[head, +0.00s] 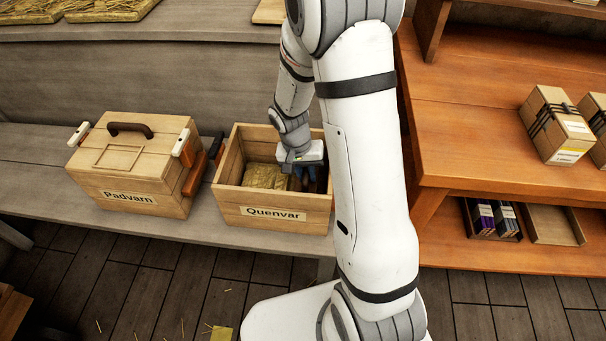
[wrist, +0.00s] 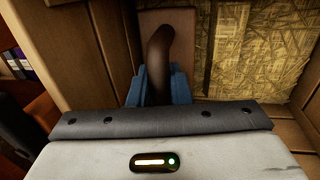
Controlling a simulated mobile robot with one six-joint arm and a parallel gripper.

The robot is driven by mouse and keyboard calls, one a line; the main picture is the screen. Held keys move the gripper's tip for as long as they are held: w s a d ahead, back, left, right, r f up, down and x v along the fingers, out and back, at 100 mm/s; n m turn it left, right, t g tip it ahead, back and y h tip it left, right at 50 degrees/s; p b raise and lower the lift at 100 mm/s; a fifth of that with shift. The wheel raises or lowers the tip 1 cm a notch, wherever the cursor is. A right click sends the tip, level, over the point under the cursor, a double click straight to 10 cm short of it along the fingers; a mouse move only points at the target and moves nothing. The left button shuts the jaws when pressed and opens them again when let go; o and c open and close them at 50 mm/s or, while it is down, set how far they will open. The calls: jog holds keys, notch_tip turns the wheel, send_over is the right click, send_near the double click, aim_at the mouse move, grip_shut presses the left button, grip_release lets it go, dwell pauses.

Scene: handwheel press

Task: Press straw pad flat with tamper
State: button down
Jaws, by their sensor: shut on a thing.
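The open wooden crate labelled Quenvar (head: 235,206) stands on the grey bench. A straw pad (head: 263,177) lies inside it on the left; it also shows in the wrist view (wrist: 243,50), with loose, uneven straw on top. My gripper (head: 310,172) reaches down into the crate's right side, beside the pad. In the wrist view its blue fingers are shut on a dark curved handle (wrist: 158,48), seemingly the tamper's. A brown wooden plate below the handle lies beside the pad, apart from being over it. In the head view my arm hides the tamper and the crate's right end.
A closed box labelled Padvarn (head: 113,170), with a dark lid handle and side latches, stands left of the crate. An orange shelf (head: 455,130) with bundled boxes (head: 556,124) stands at right. Straw pads (head: 75,10) lie on the back ledge.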

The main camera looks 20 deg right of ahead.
notch_tip(320, 180, up, 18)
jog(key=p, duration=1.1)
jog(key=shift+p, duration=0.3)
jog(key=shift+w+f, duration=0.1)
